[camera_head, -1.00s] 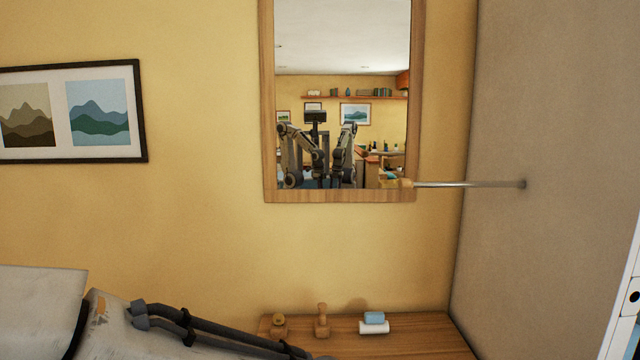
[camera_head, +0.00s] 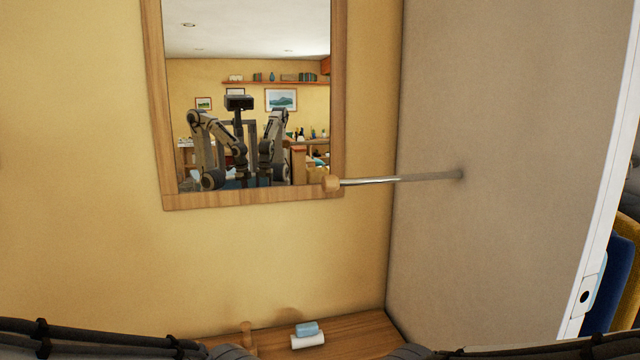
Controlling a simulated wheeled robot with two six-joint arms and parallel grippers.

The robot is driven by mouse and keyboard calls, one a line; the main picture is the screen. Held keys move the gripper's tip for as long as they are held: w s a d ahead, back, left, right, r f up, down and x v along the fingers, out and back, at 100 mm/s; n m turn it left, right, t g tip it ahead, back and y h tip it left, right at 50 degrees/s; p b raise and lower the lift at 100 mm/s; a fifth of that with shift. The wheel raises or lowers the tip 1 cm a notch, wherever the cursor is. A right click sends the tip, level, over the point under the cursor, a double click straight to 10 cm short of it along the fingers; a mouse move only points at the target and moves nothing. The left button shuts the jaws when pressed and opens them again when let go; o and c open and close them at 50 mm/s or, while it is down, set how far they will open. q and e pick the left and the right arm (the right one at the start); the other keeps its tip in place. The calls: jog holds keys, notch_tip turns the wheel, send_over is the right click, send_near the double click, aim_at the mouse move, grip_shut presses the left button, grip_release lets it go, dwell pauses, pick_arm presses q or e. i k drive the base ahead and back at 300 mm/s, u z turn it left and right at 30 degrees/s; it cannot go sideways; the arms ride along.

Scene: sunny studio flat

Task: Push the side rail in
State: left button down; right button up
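Parts of both my arms show along the bottom edge, at the left and right corners. Neither gripper itself is in view, and nothing of mine touches the rail. The mirror (camera_head: 245,110) reflects my body and both arms, but the gripper fingers are too small to read there.
A wooden shelf (camera_head: 360,336) runs low along the yellow wall. A blue and white item (camera_head: 308,335) and a wooden peg (camera_head: 247,338) stand on it. A white panel edge (camera_head: 612,180) bounds the side wall at right. The space before the rail looks clear.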

aim_at(330, 183)
jog(key=k, duration=0.5)
jog(key=u, duration=1.7)
jog(key=i, duration=1)
jog(key=z, duration=1.45)
